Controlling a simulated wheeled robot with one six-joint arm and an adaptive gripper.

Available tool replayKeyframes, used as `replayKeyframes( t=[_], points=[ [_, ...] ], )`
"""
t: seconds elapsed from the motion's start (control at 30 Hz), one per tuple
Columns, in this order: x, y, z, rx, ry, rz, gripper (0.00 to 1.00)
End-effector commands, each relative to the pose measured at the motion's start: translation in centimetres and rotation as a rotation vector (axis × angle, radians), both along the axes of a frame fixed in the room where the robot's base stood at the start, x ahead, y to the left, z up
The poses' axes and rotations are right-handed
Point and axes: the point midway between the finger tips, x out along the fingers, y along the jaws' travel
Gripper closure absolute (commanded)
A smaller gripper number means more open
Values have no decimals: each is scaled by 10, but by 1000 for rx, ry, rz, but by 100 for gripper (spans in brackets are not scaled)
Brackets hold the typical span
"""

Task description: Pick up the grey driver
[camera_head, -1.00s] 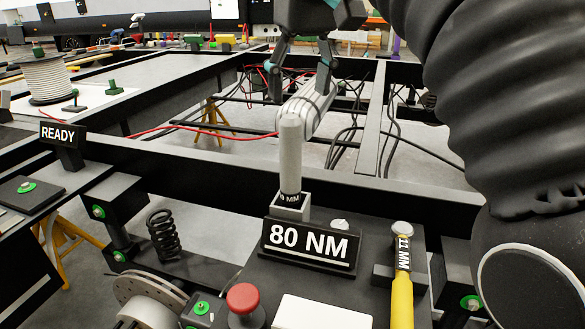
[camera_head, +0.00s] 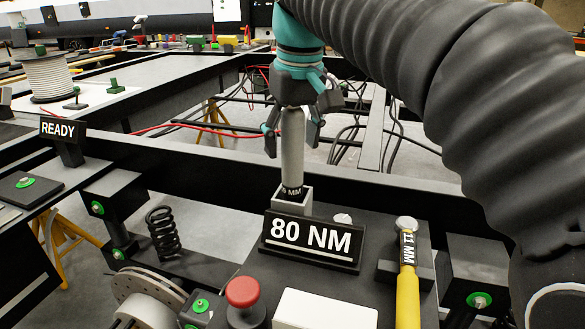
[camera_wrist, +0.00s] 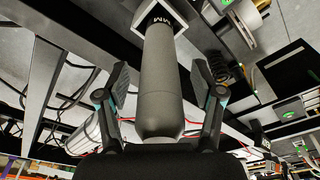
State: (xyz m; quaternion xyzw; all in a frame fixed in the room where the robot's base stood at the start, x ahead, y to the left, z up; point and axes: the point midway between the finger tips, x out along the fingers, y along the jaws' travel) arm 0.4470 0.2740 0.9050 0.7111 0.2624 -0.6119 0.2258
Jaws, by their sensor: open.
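The grey driver (camera_head: 292,150) stands upright in a small square grey socket (camera_head: 292,203) behind the "80 NM" sign (camera_head: 311,240). Its lower end carries a dark band ending in "MM". My gripper (camera_head: 292,135) is above it, pointing down, with its fingers spread around the upper part of the driver. In the wrist view the grey driver (camera_wrist: 160,85) lies between the two open fingers, with a gap on each side. The driver's top end is hidden by my gripper in the head view.
A red button (camera_head: 242,292) and a white block (camera_head: 325,310) are in front. A black chassis beam (camera_head: 225,177) runs close behind the socket. A "READY" sign (camera_head: 64,131) stands at left.

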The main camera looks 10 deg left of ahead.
Motion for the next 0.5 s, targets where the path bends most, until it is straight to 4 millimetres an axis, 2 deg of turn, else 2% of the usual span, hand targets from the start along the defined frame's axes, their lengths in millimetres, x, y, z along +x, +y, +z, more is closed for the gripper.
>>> replayKeyframes(
  t=[0.27, 0.3, 0.5],
  points=[
    [1, 0, -4, 1, -1, 0, 33],
    [1, 0, -4, 1, -1, 0, 35],
    [1, 0, -4, 0, 0, 0, 85]
  ],
)
